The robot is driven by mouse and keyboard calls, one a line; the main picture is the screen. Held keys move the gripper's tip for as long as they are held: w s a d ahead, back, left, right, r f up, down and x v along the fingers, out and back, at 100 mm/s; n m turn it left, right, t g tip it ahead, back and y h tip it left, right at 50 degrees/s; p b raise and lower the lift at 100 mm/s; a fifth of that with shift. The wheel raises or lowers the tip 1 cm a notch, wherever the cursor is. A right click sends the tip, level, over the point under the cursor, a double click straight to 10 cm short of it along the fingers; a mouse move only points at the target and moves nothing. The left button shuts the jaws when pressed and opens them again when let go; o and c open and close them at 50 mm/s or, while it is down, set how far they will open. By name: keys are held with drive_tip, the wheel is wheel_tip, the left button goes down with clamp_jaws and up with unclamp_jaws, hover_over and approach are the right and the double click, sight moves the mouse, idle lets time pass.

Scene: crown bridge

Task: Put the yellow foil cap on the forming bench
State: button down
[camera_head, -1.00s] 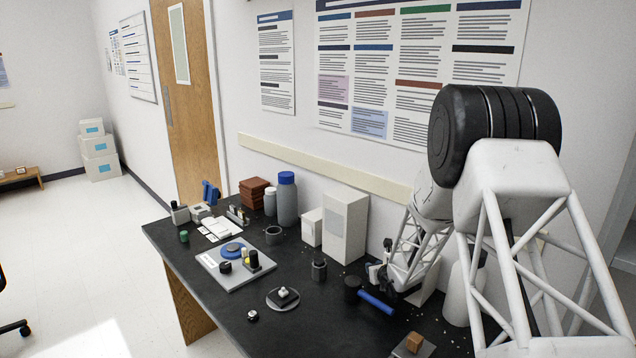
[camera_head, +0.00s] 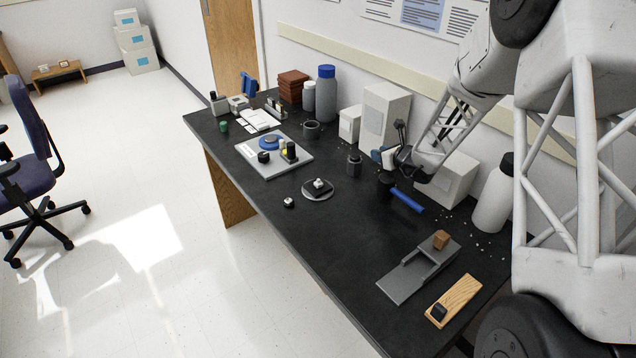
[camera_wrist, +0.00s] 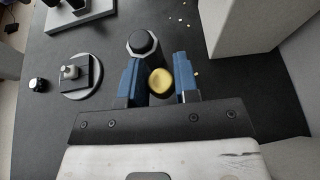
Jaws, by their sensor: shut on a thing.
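My gripper (camera_wrist: 158,78) has blue fingers and is shut on the yellow foil cap (camera_wrist: 161,81), a small round piece seen between the fingertips in the wrist view. In the head view my gripper (camera_head: 384,156) is low over the black table, at the front of the white boxes; the cap cannot be made out there. A dark, many-sided pot (camera_wrist: 142,43) stands just beyond the fingers; it also shows in the head view (camera_head: 354,165). Which piece is the forming bench is unclear; a grey stepped stand (camera_head: 408,277) with a brown block lies at the near right.
A round plate (camera_head: 318,194) with a small pale piece lies left of my gripper. A blue-handled tool (camera_head: 407,200) lies in front. A pale board (camera_head: 250,152) with a blue disc is farther left. White boxes (camera_head: 385,115) stand behind. The table's middle front is clear.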

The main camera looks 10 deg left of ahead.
drive_tip(key=s+a+n+g+y, duration=0.1)
drive_tip(key=s+a+n+g, duration=0.2)
drive_tip(key=s, duration=0.4)
drive_tip(key=s+a+f+n+g+y, duration=0.1)
drive_tip(key=s+a+n+g+y, duration=0.1)
drive_tip(key=s+a, duration=0.4)
drive_tip(key=s+a+n+g+y, duration=0.1)
drive_tip(key=s+a+n+g, duration=0.3)
drive_tip(key=s, duration=0.5)
drive_tip(key=shift+a+f+n+g+y, duration=0.15)
drive_tip(key=shift+a+n+g+y, duration=0.2)
drive_tip(key=shift+g, duration=0.25)
drive_tip(key=shift+w, duration=0.1)
drive_tip(key=w+a, duration=0.1)
drive_tip(key=w, duration=0.3)
drive_tip(key=w+a+f, duration=0.1)
drive_tip(key=w+a, duration=0.1)
drive_tip(key=w, duration=0.2)
drive_tip(key=w+a, duration=0.2)
drive_tip(key=w, duration=0.3)
drive_tip(key=shift+f, duration=0.15)
